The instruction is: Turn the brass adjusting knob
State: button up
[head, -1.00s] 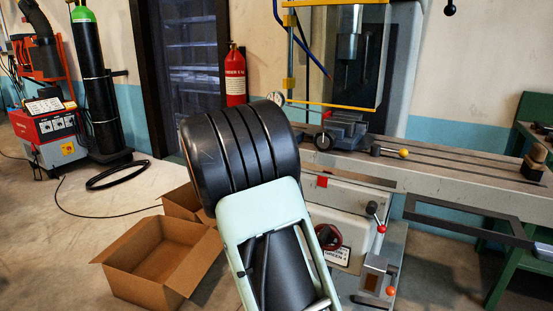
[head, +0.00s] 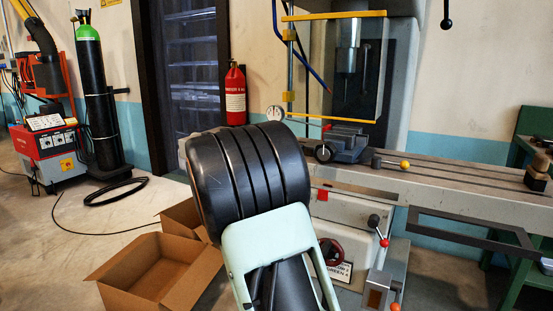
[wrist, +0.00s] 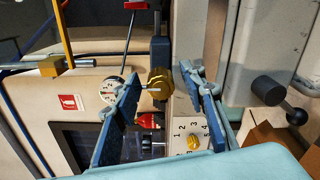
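A ribbed brass knob (wrist: 160,83) shows near the middle of the wrist view, in front of the machine. My gripper (wrist: 161,80) is open, with one blue-padded finger on each side of the knob in the picture. A gap shows on both sides, and I see no contact. How deep the fingers reach around it I cannot tell. A smaller yellow-brass pointer knob (wrist: 193,143) sits on a numbered plate below, between the fingers. In the head view my arm hides the gripper, and I cannot make out the brass knob there.
A white dial gauge (wrist: 111,91) is close to the left finger. A dark handle (wrist: 268,90) sticks out to the right. In the head view, a grey vise (head: 347,141) sits on the machine table (head: 460,184). Open cardboard boxes (head: 150,262) stand on the floor.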

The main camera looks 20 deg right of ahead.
jog(key=v, duration=1.2)
dwell(0.3)
